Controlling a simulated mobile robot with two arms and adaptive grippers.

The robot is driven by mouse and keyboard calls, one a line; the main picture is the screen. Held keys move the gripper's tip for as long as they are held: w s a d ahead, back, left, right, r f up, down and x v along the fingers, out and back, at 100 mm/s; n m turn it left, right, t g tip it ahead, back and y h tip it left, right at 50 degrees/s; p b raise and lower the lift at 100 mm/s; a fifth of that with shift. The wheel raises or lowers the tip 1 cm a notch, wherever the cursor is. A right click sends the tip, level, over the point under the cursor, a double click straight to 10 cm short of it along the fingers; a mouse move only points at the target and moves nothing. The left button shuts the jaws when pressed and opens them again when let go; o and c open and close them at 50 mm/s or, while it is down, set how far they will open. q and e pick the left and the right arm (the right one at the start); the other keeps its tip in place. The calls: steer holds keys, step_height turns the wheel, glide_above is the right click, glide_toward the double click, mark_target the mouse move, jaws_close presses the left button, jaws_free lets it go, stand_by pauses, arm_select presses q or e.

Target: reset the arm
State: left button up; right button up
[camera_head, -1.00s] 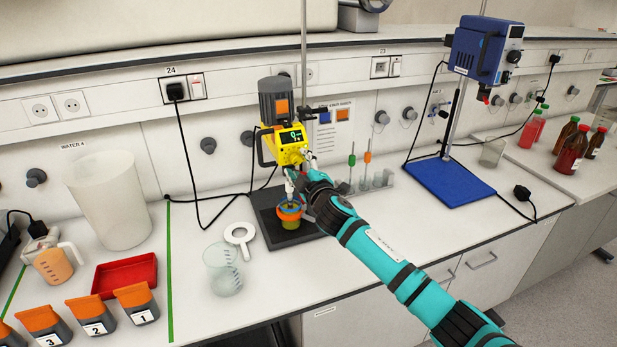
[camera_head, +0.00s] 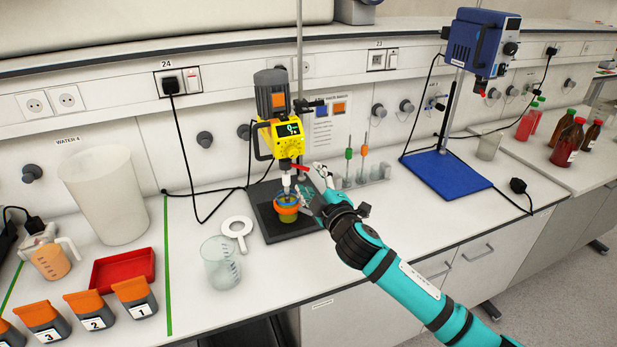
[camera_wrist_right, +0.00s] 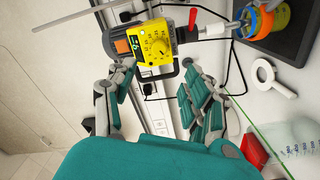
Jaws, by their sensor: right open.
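My right arm comes in from the lower right in the head view. The stirrer's dial face (camera_wrist_right: 152,45) shows beyond the fingers, and the cup (camera_wrist_right: 262,20) is at the upper right there. The fingertips are small in the head view. My left gripper is not in view.
A red tray (camera_head: 123,269) and numbered containers are farther left. A blue stand (camera_head: 447,175) is at right. The bench front is clear.

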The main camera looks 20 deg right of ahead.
steer(key=s+a+f+m+g+h, duration=0.2)
steer(key=s+f+m+g, duration=0.5)
steer(key=s+f, duration=1)
steer(key=s+f+m+g+y, duration=0.1)
steer(key=s+f+m+g, duration=0.2)
steer(key=s, duration=0.8)
steer(key=s+f+m+g+y, duration=0.1)
steer(key=s+f+g, duration=0.25)
steer(key=s, duration=0.85)
step_height(320, 180, down, 29)
steer(key=g+b, duration=0.2)
steer(key=b, duration=0.3)
steer(key=s+d+f+g+b, duration=0.1)
steer(key=s+d+f+b, duration=0.1)
steer(key=s+f, duration=1.6)
step_height(320, 180, down, 4)
steer(key=shift+r+n+h+b, duration=0.3)
steer(key=shift+n+b, duration=0.1)
steer(key=shift+b, duration=0.35)
